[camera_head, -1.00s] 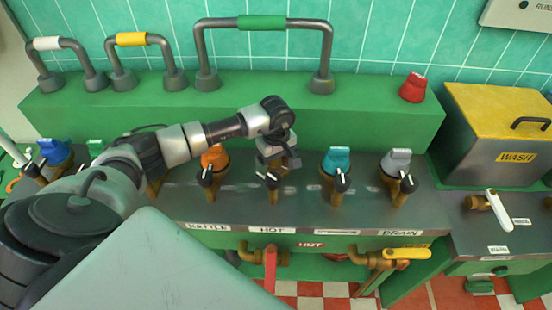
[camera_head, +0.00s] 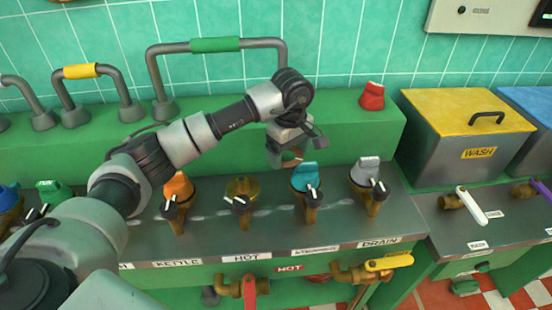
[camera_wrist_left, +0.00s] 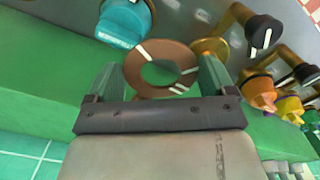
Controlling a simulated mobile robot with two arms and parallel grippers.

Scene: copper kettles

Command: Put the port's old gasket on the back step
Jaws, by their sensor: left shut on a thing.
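The old gasket (camera_wrist_left: 138,70) is a flat brown ring with white marks, held between the two fingers of my left gripper (camera_wrist_left: 160,76) in the left wrist view. In the head view my left gripper (camera_head: 288,158) hangs at the front of the back step, with a small brown part of the gasket (camera_head: 292,160) showing below it. The brass port (camera_head: 242,190) behind the HOT label has no coloured cap on it. The back step (camera_head: 345,135) is the long green ledge behind the counter. My right gripper is not in view.
A red cap (camera_head: 372,96) stands on the step at right. Grey pipe handles (camera_head: 158,85) rise from its left and middle. Orange (camera_head: 178,187), teal (camera_head: 305,177) and grey (camera_head: 365,170) capped ports flank the bare one. The step top left of the red cap is clear.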

